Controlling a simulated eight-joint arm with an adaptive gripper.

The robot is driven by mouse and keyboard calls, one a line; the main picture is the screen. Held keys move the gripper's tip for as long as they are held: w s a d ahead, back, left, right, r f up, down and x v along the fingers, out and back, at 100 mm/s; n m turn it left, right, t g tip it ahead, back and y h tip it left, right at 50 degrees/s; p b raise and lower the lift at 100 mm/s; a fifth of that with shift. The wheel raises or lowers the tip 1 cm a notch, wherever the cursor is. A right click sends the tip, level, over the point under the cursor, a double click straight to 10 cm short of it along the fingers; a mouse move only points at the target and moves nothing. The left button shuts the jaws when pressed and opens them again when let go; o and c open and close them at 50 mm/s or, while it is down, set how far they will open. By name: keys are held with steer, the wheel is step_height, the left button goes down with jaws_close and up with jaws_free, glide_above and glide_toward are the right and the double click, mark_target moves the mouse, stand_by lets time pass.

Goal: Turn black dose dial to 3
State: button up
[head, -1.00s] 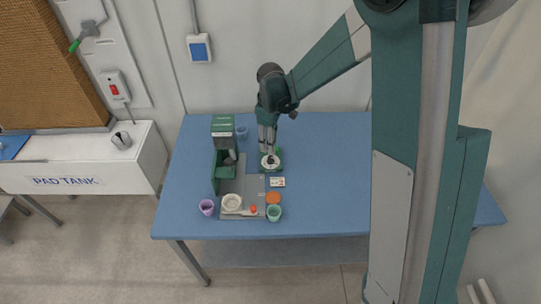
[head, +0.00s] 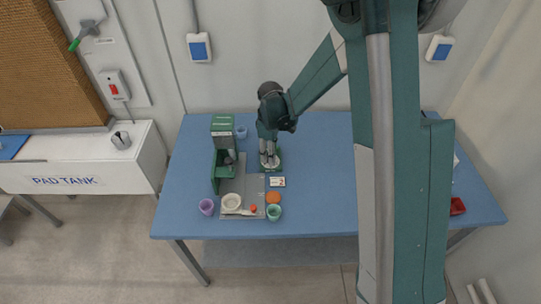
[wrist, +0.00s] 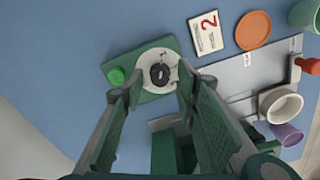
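The black dose dial (wrist: 160,74) is a small round knob at the middle of a white disc (wrist: 149,62) on a green base (wrist: 155,97). A green button (wrist: 116,76) is on the base's left in the wrist view. My gripper (wrist: 159,80) is open, with one finger on each side of the dial and visible gaps between. I cannot tell the fingertips' exact height over the dial. In the head view my gripper (head: 269,163) is over the base and hides the dial. A white card (wrist: 207,34) beside the base shows a red 2. The dial's markings are too small to read.
A green dispenser (head: 222,125) stands left of the dial unit. A grey plate (head: 255,183) carries a white bowl (head: 232,201). An orange disc (head: 273,198), teal cup (head: 274,213) and purple cup (head: 207,207) are near the front.

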steer(key=shift+f, duration=0.35)
steer(key=c, duration=0.9)
